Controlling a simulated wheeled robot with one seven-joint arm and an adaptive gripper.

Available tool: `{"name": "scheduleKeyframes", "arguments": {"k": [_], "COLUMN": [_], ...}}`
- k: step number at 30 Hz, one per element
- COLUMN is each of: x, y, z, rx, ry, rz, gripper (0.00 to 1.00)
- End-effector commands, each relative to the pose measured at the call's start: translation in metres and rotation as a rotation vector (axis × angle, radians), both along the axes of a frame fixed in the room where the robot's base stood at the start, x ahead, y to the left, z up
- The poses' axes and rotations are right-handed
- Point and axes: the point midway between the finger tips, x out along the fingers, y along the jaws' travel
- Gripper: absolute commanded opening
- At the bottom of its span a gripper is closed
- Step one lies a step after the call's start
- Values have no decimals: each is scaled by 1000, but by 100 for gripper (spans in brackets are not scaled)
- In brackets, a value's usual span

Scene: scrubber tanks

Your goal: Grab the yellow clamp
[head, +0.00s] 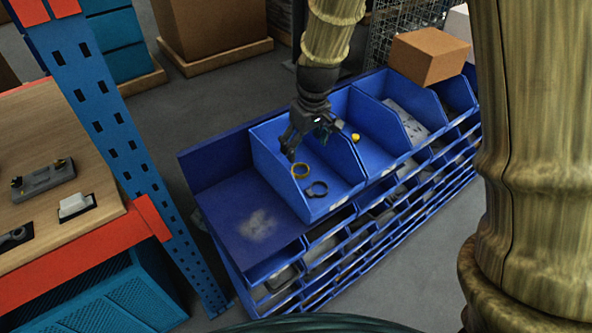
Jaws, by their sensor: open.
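My gripper (305,143) reaches down over this bin from above, just behind the yellow clamp in the picture. Its dark fingers are open and appear empty.
A small yellow object (355,137) shows near the bin's right wall. More blue bins (369,118) stand to the right, beside a cardboard box (428,55). A blue rack post (100,110) and a wooden workbench (75,150) stand left. The blue top left of the bin is clear.

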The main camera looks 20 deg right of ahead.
Motion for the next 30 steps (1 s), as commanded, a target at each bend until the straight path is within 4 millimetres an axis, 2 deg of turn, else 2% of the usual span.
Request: {"name": "scheduleKeyframes", "arguments": {"k": [12,23,30], "x": [6,8,12], "y": [3,3,4], "z": [-41,-55,-74], "rx": [0,0,0], "ry": [2,2,3], "rz": [0,-1,-1], "gripper": [82,82,82]}}
